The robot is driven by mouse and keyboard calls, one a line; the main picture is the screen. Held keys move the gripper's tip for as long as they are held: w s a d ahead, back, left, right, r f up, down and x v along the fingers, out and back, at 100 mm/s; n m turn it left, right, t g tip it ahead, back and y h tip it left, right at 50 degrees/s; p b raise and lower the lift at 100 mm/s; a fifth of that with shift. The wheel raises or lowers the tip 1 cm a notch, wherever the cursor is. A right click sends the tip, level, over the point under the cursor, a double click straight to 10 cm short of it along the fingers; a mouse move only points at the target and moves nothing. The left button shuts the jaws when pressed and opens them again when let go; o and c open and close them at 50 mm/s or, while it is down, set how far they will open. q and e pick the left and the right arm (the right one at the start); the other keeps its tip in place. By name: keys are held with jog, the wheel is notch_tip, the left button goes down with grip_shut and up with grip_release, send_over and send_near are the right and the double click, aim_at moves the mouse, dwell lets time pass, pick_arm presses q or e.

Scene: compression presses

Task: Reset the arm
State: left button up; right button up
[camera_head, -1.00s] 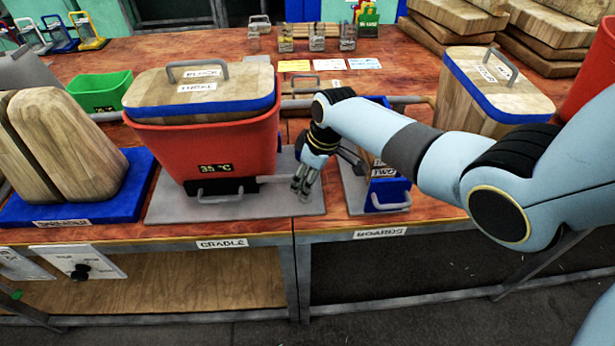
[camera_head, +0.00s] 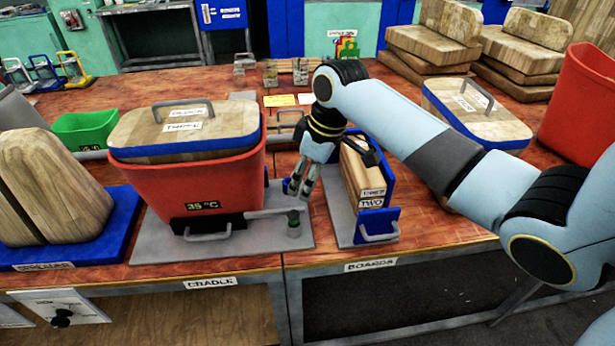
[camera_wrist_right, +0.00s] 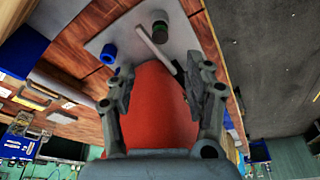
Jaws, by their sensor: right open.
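My right arm reaches in from the right in the head view. Its gripper (camera_head: 302,188) points down, open and empty, just right of the red bin (camera_head: 190,190). Below its fingertips, a grey bar (camera_head: 268,212) runs from the bin's cradle to a dark green knob (camera_head: 293,219). The right wrist view shows the open fingers (camera_wrist_right: 160,92) with the red bin (camera_wrist_right: 160,115) behind the gap, and the bar (camera_wrist_right: 152,48) and green knob (camera_wrist_right: 160,28) beyond. A blue cylinder (camera_wrist_right: 108,53) stands beside them. My left gripper is out of view.
A wooden lid (camera_head: 185,140) tops the bin. Right of the gripper, a blue holder (camera_head: 378,222) carries boards (camera_head: 362,180). A green tub (camera_head: 85,128) and wooden blocks (camera_head: 55,190) in a blue tray (camera_head: 75,257) stand left. Stacked boards (camera_head: 430,45) fill the back right.

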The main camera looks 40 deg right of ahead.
dwell(0.5)
jog(key=s+a+r+m+t+h, duration=0.1)
jog(key=s+a+r+m, duration=0.2)
jog(key=s, duration=0.8)
jog(key=s+a+r+m+h, duration=0.15)
jog(key=s+r, duration=0.25)
jog(key=s, duration=0.8)
notch_tip(320, 180, down, 35)
jog(key=s+d+g+b, duration=0.1)
jog(key=d+b, duration=0.1)
jog(key=b, duration=0.9)
jog(key=s+f+b, duration=0.5)
jog(key=s+f, duration=0.5)
jog(key=f, duration=0.3)
jog(key=s+d+f+g+b, duration=0.1)
jog(key=s+f+b, duration=0.3)
jog(key=s+f, duration=0.5)
notch_tip(320, 180, down, 6)
jog(key=shift+s+r+m+b, duration=0.2)
jog(key=shift+s+m+b, duration=0.15)
jog(key=shift+m, duration=0.1)
